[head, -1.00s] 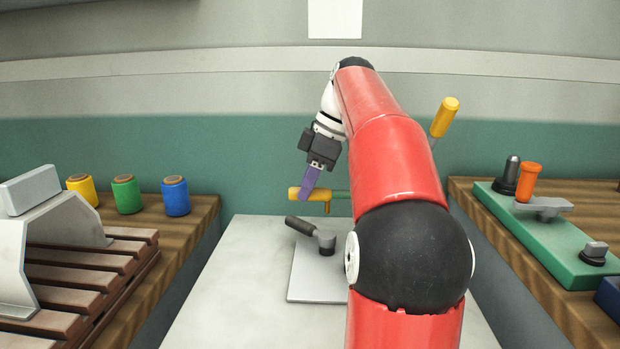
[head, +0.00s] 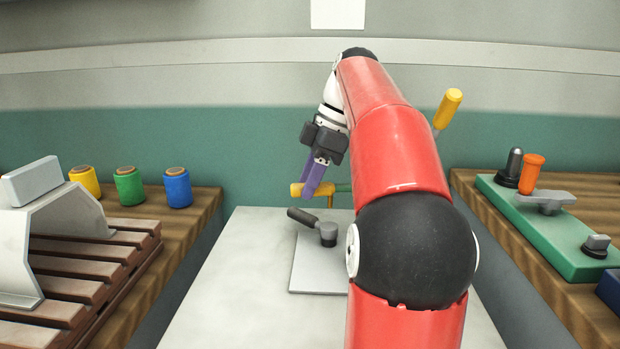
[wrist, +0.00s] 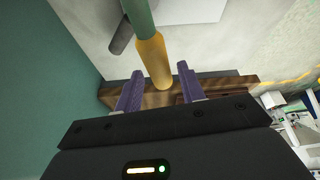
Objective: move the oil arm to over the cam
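The oil arm appears to be the horizontal bar with a yellow end (head: 308,189) and a green section running behind my arm. A short yellow spout hangs from it. In the head view the spout appears above a grey hub (head: 328,236) with a dark lever, on a pale plate; this may be the cam. Depth between them is hard to judge. My gripper (head: 314,186) has purple fingers, spread apart at the yellow end. In the wrist view, my gripper (wrist: 158,82) is open, its fingers on either side of the yellow end (wrist: 153,62), with gaps visible.
Yellow, green and blue spools (head: 178,187) stand on the left wooden bench, behind a slatted brown block with a grey bracket (head: 55,225). A green base (head: 545,235) with an orange knob sits on the right bench. A yellow-handled lever (head: 447,108) rises behind my arm.

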